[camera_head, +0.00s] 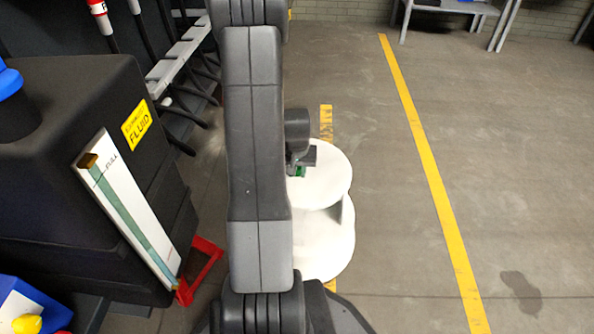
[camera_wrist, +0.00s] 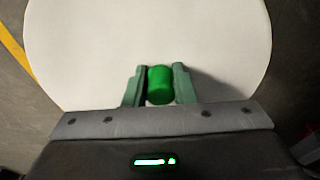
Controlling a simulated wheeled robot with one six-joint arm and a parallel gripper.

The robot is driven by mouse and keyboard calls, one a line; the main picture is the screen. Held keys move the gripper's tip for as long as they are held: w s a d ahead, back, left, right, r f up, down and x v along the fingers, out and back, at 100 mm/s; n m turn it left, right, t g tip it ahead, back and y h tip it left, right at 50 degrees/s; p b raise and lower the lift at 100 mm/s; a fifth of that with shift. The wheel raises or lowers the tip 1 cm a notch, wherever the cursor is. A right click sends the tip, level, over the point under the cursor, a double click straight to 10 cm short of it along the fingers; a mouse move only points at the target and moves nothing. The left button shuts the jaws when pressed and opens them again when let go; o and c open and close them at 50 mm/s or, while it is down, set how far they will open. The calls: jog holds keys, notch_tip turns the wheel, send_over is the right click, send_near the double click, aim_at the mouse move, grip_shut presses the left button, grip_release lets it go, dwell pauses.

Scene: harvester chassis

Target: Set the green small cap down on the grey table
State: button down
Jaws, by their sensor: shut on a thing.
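The green small cap (camera_wrist: 160,86) is a short bright green cylinder. My gripper (camera_wrist: 160,71) is shut on it, one finger on each side, in the wrist view. In the head view my gripper (camera_head: 300,160) is beyond my arm, and only a bit of the green cap (camera_head: 299,172) shows beneath it. The cap is over a white round surface that may be part of my own body; I cannot tell how far above it. A grey table (camera_head: 473,7) stands far off at the top right, cut by the picture's edge.
A black tank (camera_head: 85,150) with a yellow fluid label and a level gauge stands close on the left. A red bracket (camera_head: 203,268) juts out at its foot. Open concrete floor (camera_head: 480,150) with a yellow line lies to the right.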

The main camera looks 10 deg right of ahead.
jog(key=shift+s+a+f, duration=0.1)
jog(key=shift+s+f, duration=0.2)
jog(key=shift+f, duration=0.6)
jog(key=c, duration=1.3)
grip_release()
jog(key=shift+o, duration=0.9)
notch_tip(320, 180, up, 15)
jog(key=s+p, duration=0.1)
jog(key=p, duration=0.5)
jog(key=shift+s+a+r, duration=0.2)
jog(key=shift+s+a, duration=0.05)
jog(key=shift+s, duration=0.15)
